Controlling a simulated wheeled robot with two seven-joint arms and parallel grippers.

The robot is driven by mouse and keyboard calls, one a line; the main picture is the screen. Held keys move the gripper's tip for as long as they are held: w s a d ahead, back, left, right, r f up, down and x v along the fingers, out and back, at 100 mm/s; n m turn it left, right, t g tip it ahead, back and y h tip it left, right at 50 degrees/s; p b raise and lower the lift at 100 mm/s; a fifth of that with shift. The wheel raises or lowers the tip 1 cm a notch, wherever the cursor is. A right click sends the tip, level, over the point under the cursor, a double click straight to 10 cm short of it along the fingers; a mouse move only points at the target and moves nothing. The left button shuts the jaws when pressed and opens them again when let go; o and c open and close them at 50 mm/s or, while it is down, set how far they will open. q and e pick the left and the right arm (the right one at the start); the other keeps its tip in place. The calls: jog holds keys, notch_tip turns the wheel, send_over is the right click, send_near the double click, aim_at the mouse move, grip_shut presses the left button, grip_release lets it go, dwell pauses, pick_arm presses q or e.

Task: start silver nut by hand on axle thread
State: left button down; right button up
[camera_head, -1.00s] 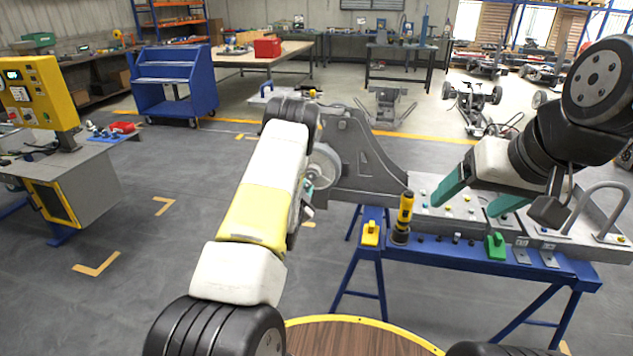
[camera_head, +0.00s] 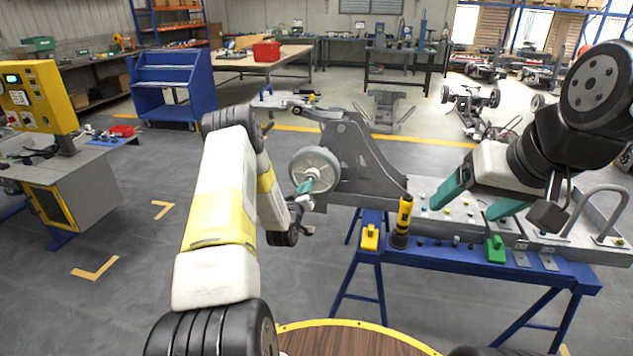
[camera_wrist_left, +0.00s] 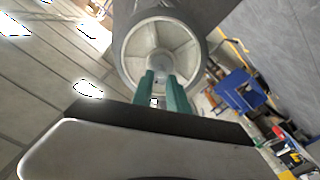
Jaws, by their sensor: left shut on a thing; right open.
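The grey wheel (camera_head: 315,166) stands on the side of the grey chassis bracket. Its spoked face (camera_wrist_left: 160,45) fills the top middle of the left wrist view. My left gripper (camera_head: 311,184) is at the wheel's hub, with its teal fingers pointing at the centre. In the left wrist view the fingertips (camera_wrist_left: 161,74) are close together in front of the hub. They are shut on the small silver nut, which the fingers mostly hide. The axle thread is hidden at the hub, so I cannot tell whether the nut sits on it. My right gripper (camera_head: 468,202) is open and empty above the bench plate.
A blue bench (camera_head: 480,262) carries the grey plate (camera_head: 455,228) with small parts. A yellow and black driver (camera_head: 403,220) stands upright on its edge. A green block (camera_head: 495,248) and a yellow block (camera_head: 370,237) sit along the front.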

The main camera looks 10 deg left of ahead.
pick_arm(q)
jog(key=shift+w, duration=1.2)
dwell(1.1)
jog(key=shift+d, duration=0.1)
jog(key=m, duration=0.2)
jog(key=shift+d+m, duration=0.15)
jog(key=shift+m, duration=1.25)
jog(key=shift+m, duration=1.1)
jog(key=m, duration=0.3)
